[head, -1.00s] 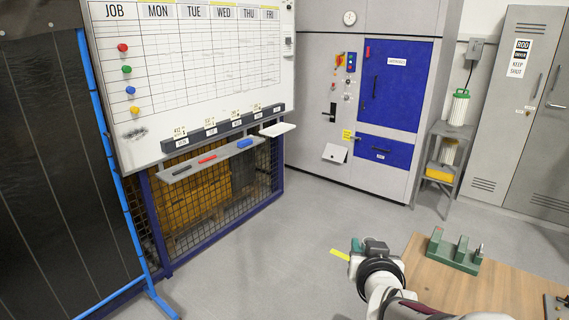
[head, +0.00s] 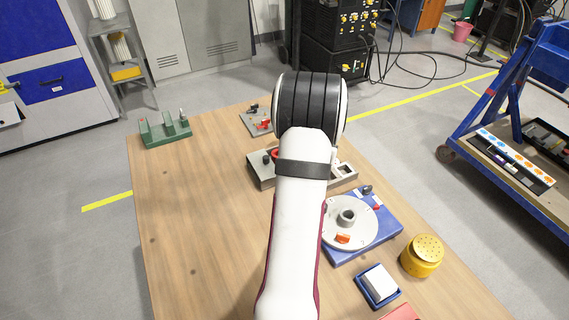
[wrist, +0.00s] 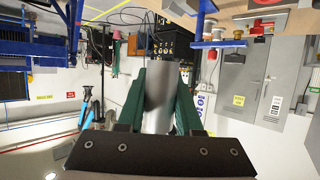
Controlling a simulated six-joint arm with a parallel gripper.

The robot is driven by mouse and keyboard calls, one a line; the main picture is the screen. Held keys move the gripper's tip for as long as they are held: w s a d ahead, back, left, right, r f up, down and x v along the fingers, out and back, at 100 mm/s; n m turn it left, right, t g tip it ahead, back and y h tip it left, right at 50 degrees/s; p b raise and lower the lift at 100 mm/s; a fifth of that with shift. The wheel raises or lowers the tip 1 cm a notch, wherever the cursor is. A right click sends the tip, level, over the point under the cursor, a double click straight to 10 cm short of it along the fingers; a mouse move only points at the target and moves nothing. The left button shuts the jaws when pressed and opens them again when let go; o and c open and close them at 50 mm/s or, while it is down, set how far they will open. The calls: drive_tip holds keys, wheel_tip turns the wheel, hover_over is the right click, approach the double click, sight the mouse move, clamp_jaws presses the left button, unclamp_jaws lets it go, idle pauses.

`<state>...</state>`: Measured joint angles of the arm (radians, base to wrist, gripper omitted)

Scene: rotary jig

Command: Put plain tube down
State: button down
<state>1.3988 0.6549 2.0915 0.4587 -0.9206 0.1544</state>
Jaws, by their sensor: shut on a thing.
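In the wrist view my gripper (wrist: 158,88) has its green fingers closed on a smooth grey tube (wrist: 160,108), taken to be the plain tube. The tube sticks out between the fingers, and I see nothing right beneath it. In the head view my arm reaches over the wooden table (head: 185,230), and its wrist hides the gripper and the tube. A blue plate with a round grey disc (head: 342,232) lies right of the arm. A grey fixture block (head: 262,178) is partly hidden behind the wrist.
A green stand (head: 165,132) sits at the table's far left corner, with a small grey plate (head: 255,122) at the back. A yellow perforated canister (head: 423,256) and a blue tray (head: 362,292) with a white block are at right. The table's left part is clear.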

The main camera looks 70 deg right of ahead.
drive_tip(key=w+d+f, duration=0.1)
drive_tip(key=w+f, duration=0.1)
drive_tip(key=w, duration=0.1)
drive_tip(key=w+d+f, duration=0.1)
drive_tip(key=w+f, duration=0.1)
drive_tip(key=w, duration=0.1)
drive_tip(key=w+f, duration=0.2)
drive_tip(key=w, duration=0.2)
drive_tip(key=shift+d+f, duration=0.35)
drive_tip(key=shift+d, duration=0.05)
drive_tip(key=shift+w+d+f, duration=0.1)
drive_tip(key=shift+w+f, duration=0.1)
drive_tip(key=shift+f, duration=0.85)
drive_tip(key=shift+w+f, duration=0.2)
drive_tip(key=shift+f, duration=0.8)
drive_tip(key=shift+f, duration=0.2)
drive_tip(key=c, duration=0.6)
unclamp_jaws()
